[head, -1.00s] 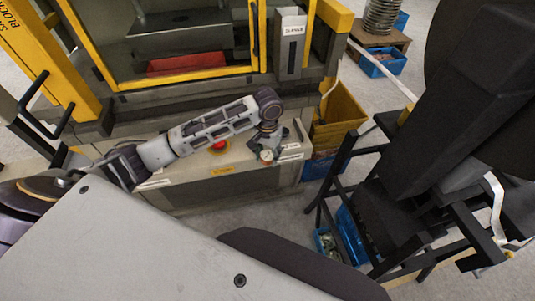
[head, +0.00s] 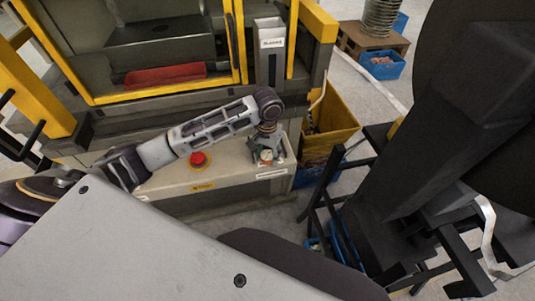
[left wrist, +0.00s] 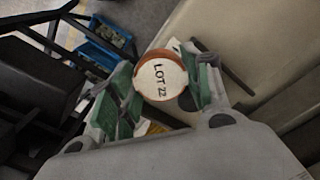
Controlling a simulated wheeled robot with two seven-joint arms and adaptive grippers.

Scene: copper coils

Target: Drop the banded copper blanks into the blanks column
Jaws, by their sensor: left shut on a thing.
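My left gripper (head: 267,150) is shut on a round blank (left wrist: 161,77), held between its two green-padded fingers. The blank has a copper-coloured rim and a pale face marked "LOT 22". In the head view the gripper is over the machine's front ledge, near its right end, and the blank shows only as a small pale spot. The blanks column (head: 269,62) is a tall grey channel with a white label, on the machine front beyond the gripper. The gripper is apart from it. My right gripper is not in view.
The pale ledge (head: 231,176) carries a red button (head: 199,160). A red tray (head: 165,75) lies inside the yellow-framed machine. A yellow bin (head: 334,125) stands right of the ledge. A black stand (head: 318,205) is farther right. Blue bins (left wrist: 106,38) show in the wrist view.

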